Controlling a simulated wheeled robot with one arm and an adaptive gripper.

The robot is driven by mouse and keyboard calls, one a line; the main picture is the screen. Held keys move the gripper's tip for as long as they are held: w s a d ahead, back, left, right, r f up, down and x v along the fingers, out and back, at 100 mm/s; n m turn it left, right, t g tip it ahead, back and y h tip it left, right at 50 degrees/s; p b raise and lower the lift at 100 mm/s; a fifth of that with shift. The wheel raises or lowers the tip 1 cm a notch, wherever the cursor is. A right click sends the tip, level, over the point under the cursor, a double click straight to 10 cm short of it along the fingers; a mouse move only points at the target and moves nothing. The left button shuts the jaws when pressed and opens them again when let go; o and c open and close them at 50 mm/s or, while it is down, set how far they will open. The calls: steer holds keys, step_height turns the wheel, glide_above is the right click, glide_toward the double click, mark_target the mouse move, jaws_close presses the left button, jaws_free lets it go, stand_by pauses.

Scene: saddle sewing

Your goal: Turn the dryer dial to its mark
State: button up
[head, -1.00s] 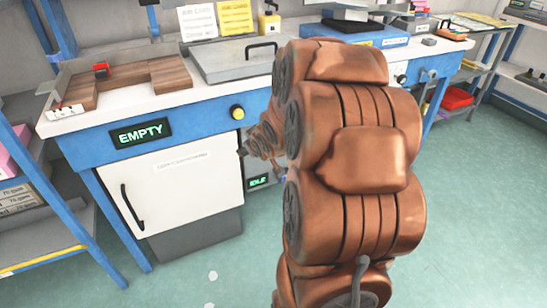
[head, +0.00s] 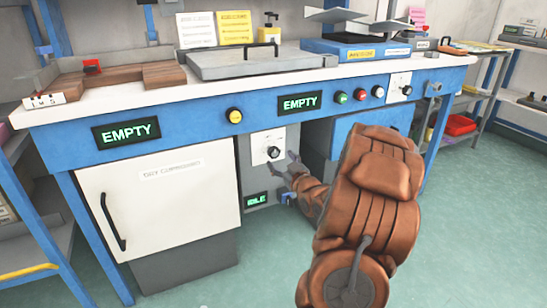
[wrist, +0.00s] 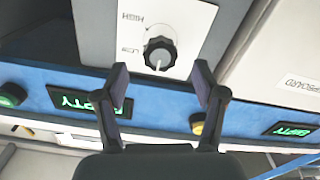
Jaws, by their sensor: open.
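A black dial (head: 274,152) sits on a white plate (head: 262,139) on the grey panel right of the white cabinet door. In the wrist view the dial (wrist: 160,54) is seen upside down, with LOW and HIGH lettering beside it and a thin arc around it. Its pale pointer line points toward the bottom of that picture. My gripper (wrist: 160,82) is open and empty, its two fingers apart on either side of the dial in the picture, apparently short of it. In the head view my gripper (head: 283,166) is just below and right of the dial.
A green IDLE display (head: 257,199) is below the dial. An EMPTY display (head: 299,103) and a yellow button (head: 235,116) are on the blue rail above. Another dial (head: 406,89) is farther right, beside several coloured buttons. The white cabinet door (head: 155,205) is shut.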

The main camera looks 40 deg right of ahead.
mark_target(275, 155)
steer(key=b+x, duration=0.1)
steer(key=x, duration=0.3)
steer(key=shift+w+f, duration=0.15)
steer(key=shift+w, duration=0.1)
steer(key=shift+b+x, duration=0.4)
steer(key=shift+x, duration=0.6)
steer(key=shift+s+d, duration=0.1)
steer(key=c, duration=1.2)
